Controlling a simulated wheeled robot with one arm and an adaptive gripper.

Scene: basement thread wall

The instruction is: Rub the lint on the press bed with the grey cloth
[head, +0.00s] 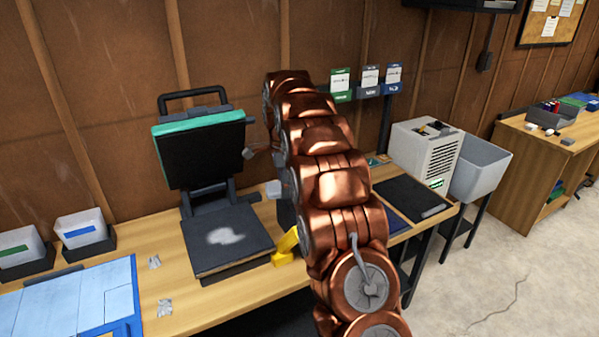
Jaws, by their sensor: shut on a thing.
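The heat press stands open on the wooden bench, its black upper plate (203,156) with a teal top tilted up. Its dark flat bed (228,262) lies below, facing up. A pale, whitish patch of lint (225,236) shows near the middle of the bed. My copper arm rises just right of the press and hides part of the bench behind it. I cannot make out my gripper; it seems to be hidden behind the arm. I cannot make out the grey cloth either.
A yellow object (285,248) sits at the bed's right edge, beside my arm. A white boxy machine (425,150) and a grey bin (480,166) stand at right.

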